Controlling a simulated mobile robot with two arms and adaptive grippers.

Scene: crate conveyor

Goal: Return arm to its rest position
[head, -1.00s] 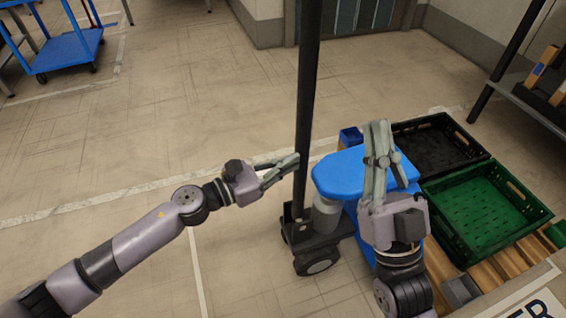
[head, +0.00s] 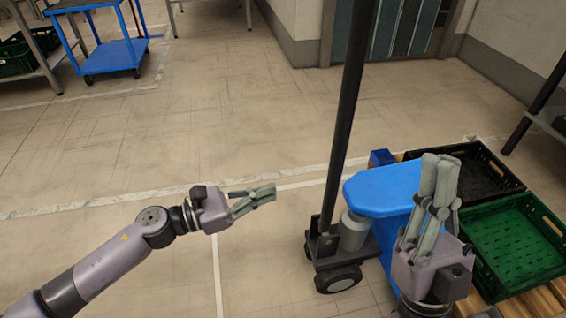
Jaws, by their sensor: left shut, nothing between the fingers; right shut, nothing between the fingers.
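My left gripper (head: 262,194) is at the end of the arm coming in from the left, over bare floor. Its fingers are shut and empty, pointing right. My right gripper (head: 440,165) points up in the picture, in front of the blue part of my base and beside the crates. Its fingers are shut with nothing between them. It hides part of the black crate and the green crate.
A black crate (head: 497,187) and a green crate (head: 548,222) stand empty on a wooden pallet (head: 538,304) at the right. A blue cart (head: 110,56) stands at the back left, beside a shelf. The floor (head: 220,120) between is clear.

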